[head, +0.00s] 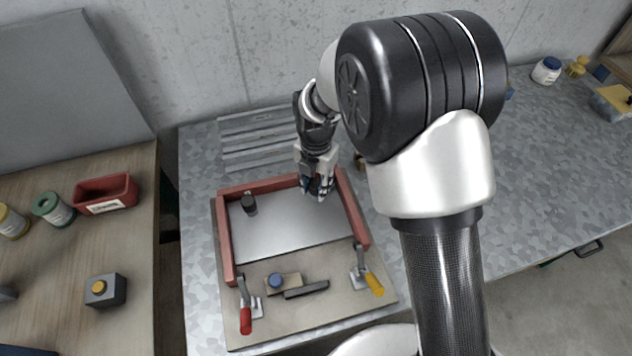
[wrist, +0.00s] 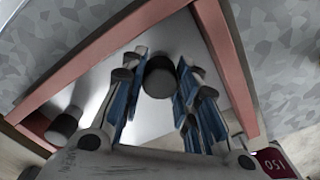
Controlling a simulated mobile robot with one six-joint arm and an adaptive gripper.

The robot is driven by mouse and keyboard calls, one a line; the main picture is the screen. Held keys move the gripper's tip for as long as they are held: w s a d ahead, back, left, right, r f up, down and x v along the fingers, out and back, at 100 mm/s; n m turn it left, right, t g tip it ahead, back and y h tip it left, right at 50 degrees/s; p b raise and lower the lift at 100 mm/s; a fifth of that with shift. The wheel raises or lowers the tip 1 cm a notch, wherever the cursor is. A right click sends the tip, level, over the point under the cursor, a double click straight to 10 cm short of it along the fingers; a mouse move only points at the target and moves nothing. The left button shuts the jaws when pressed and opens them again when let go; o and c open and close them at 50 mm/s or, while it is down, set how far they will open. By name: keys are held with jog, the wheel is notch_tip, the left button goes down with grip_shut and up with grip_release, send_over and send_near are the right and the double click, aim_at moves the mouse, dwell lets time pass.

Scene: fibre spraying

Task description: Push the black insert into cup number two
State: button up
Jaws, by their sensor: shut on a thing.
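My gripper (head: 318,188) is over the back right part of the bright metal plate (head: 290,236). In the wrist view its blue-padded fingers (wrist: 160,90) are shut on a dark round piece (wrist: 160,77), which looks like the black insert. In the head view this piece is mostly hidden by the fingers. A second dark cylinder (head: 249,204) stands upright near the plate's back left corner; it also shows at the left in the wrist view (wrist: 65,123). No cup numbers are readable, and I cannot tell which is cup number two.
A reddish frame (head: 226,245) borders the plate on the left, back and right. Toggle clamps with red (head: 246,320) and yellow (head: 374,284) handles, a blue-topped block (head: 276,281) and a dark bar (head: 306,290) lie in front. The plate's middle is clear.

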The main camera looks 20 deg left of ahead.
aim_at(317, 183)
jog(key=shift+f, duration=0.15)
jog(key=o, duration=1.1)
jog(key=shift+o, duration=0.2)
notch_tip(317, 183, up, 12)
jog(key=shift+d, duration=0.1)
